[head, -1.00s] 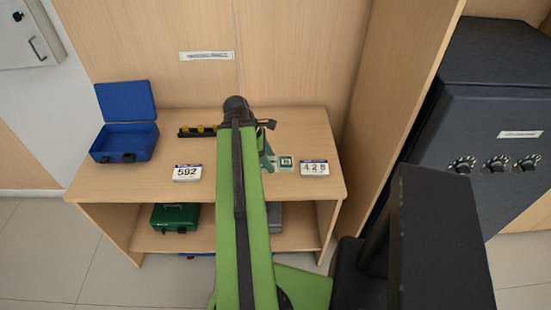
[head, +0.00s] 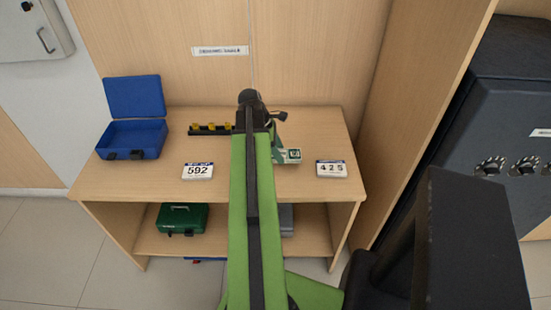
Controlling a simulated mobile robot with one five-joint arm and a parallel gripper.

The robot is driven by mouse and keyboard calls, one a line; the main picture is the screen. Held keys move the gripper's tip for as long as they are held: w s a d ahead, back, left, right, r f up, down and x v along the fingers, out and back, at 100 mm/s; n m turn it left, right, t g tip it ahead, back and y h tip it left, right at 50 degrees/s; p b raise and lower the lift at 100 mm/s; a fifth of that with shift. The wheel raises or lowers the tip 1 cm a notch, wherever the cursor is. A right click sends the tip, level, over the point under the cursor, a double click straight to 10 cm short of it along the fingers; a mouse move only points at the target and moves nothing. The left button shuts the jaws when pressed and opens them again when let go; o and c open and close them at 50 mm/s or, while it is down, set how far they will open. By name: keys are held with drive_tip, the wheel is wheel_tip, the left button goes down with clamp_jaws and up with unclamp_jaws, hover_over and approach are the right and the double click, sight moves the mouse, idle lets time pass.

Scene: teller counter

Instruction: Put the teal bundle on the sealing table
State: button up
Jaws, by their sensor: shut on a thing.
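The teal bundle (head: 281,150), with a pale band and a dark green square mark at its right end, shows just right of my arm's far end above the wooden table (head: 222,185). My gripper (head: 278,136) is at the bundle's upper left and is shut on it. My green and black arm hides part of the gripper and the bundle's left side. Whether the bundle clears the tabletop is hard to tell. No surface in view is legibly marked as the sealing table.
On the table are an open blue cash box (head: 133,138), a dark tray with yellow pieces (head: 208,128), and number blocks 592 (head: 198,171) and 425 (head: 331,169). A green box (head: 182,219) sits on the shelf below. A dark safe (head: 500,130) stands right, beyond a wooden partition (head: 412,120).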

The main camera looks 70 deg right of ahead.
wheel_tip(320, 180, down, 4)
drive_tip(key=b, duration=0.4)
drive_tip(key=shift+f, duration=0.2)
drive_tip(key=shift+w+r+p, duration=0.15)
drive_tip(key=shift+r+p, duration=0.1)
drive_tip(key=shift+p, duration=0.05)
drive_tip(key=shift+f, duration=0.2)
drive_tip(key=o, duration=1.4)
drive_tip(key=shift+o, duration=0.2)
drive_tip(key=shift+r, duration=0.1)
drive_tip(key=p+v, duration=1)
drive_tip(key=v, duration=0.1)
drive_tip(key=shift+r+p, duration=0.3)
drive_tip(key=shift+w+a+r+p, duration=0.15)
drive_tip(key=shift+w+r+p, duration=0.05)
drive_tip(key=shift+r+p, duration=0.2)
drive_tip(key=shift+f, duration=0.1)
